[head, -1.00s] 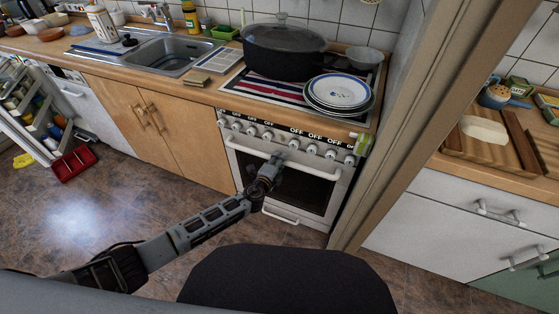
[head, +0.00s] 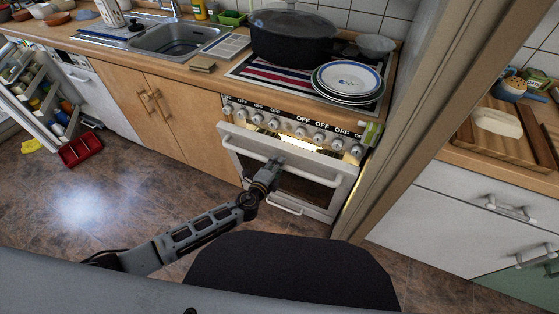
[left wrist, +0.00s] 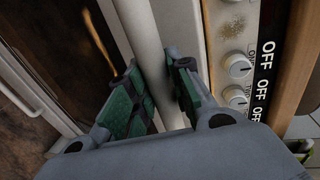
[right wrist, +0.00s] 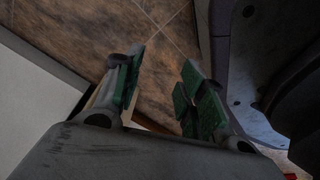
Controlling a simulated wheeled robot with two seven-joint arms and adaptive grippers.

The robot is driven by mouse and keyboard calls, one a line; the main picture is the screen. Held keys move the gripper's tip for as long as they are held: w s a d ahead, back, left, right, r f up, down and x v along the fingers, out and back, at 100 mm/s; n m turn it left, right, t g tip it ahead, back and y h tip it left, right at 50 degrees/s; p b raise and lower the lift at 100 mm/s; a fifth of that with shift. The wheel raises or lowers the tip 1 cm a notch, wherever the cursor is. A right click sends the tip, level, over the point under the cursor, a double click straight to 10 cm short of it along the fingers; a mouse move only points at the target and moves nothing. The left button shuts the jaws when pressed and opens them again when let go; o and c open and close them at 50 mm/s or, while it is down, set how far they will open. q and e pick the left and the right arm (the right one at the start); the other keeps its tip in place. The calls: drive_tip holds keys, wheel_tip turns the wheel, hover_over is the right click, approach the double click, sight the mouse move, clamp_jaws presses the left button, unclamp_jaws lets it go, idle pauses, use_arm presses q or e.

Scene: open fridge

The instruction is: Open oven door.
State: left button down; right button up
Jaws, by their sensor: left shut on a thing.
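The white oven (head: 330,215) stands under the counter. Its door (head: 240,155) is tilted open a little at the top, and a lit gap shows above it. My left gripper (head: 277,162) is at the door's long white handle (head: 318,177). In the left wrist view the green-padded fingers (left wrist: 160,95) are on both sides of the handle bar (left wrist: 147,45), shut on it. The oven knobs (left wrist: 237,66) are close beside. My right gripper (right wrist: 160,90) shows only in its wrist view, with its fingers apart and nothing between them, above the brown floor.
A black pot (head: 292,38) and stacked plates (head: 348,80) sit on the stove top. A wooden post (head: 425,120) rises right of the oven. Floor before the oven is free.

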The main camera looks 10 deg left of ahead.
use_arm(q)
drive_tip(key=s+a+f+b, duration=0.3)
drive_tip(key=s+f+b, duration=0.2)
drive_tip(key=s+b, duration=0.2)
drive_tip(key=s+a+f+b, duration=0.3)
drive_tip(key=s+f+b, duration=0.3)
drive_tip(key=s, duration=0.5)
drive_tip(key=shift+f+b, duration=0.15)
drive_tip(key=shift+b, duration=0.2)
use_arm(e)
drive_tip(key=w+a+r, duration=0.2)
drive_tip(key=a+r, duration=0.1)
drive_tip(key=r, duration=0.6)
drive_tip(key=w+a+r+y, duration=0.1)
drive_tip(key=w+a+r, duration=0.1)
drive_tip(key=r, duration=0.7)
drive_tip(key=w+a+r+t, duration=0.1)
drive_tip(key=w+a+r, duration=0.2)
drive_tip(key=r, duration=0.6)
drive_tip(key=shift+w+a+r+y, duration=0.15)
drive_tip(key=shift+w+a+y, duration=0.2)
drive_tip(key=shift+w+y, duration=0.1)
use_arm(q)
drive_tip(key=c, duration=1.3)
unclamp_jaws()
drive_tip(key=shift+s, duration=0.15)
drive_tip(key=shift+v, duration=3.65)
